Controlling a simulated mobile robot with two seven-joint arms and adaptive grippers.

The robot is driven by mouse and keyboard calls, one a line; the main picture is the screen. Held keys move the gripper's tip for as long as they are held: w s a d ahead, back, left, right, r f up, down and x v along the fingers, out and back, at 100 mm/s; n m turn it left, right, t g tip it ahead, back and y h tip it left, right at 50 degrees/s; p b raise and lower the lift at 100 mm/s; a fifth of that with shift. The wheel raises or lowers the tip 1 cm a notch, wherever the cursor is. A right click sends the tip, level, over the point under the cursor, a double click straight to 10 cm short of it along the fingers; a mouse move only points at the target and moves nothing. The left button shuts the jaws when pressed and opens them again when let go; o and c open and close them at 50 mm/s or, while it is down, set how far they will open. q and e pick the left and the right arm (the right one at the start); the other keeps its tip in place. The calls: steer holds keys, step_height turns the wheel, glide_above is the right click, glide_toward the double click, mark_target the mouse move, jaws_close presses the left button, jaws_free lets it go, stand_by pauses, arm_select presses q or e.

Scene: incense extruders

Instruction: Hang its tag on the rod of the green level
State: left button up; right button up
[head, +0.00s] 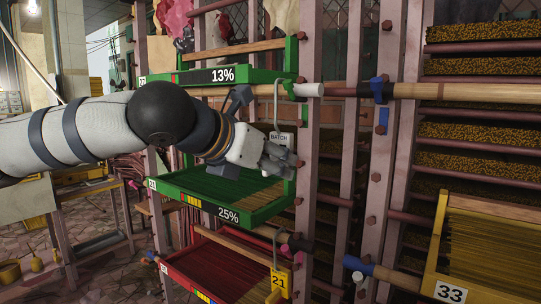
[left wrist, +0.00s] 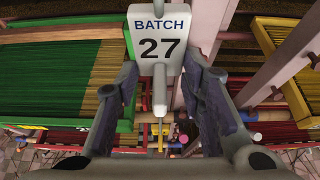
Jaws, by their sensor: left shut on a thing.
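A white tag marked BATCH (head: 282,139), with a grey wire hook (head: 277,100), is at my left gripper (head: 278,160). In the left wrist view the tag (left wrist: 158,48) reads BATCH 27 and sits between the fingers of my left gripper (left wrist: 162,100), which is shut on it. The hook rises beside a white-ended rod (head: 310,89); I cannot tell whether it is around the rod. A green tray marked 13% (head: 205,77) is above left of the gripper. Another green tray marked 25% (head: 228,215) is below. My right gripper is not in view.
A yellow tag 21 (head: 280,281) hangs by its hook near a dark-ended rod (head: 299,243). A red tray (head: 188,279) is low in the rack. Upright posts (head: 306,180) stand close right of the gripper. A yellow tray marked 33 (head: 452,293) is at the lower right.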

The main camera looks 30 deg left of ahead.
arm_select(q)
steer(key=o, duration=1.1)
steer(key=shift+o, duration=0.8)
steer(key=shift+o, duration=1.1)
steer(key=shift+s, duration=0.1)
steer(key=s, duration=0.8)
steer(key=shift+s+a, duration=0.35)
steer(key=shift+s, duration=0.05)
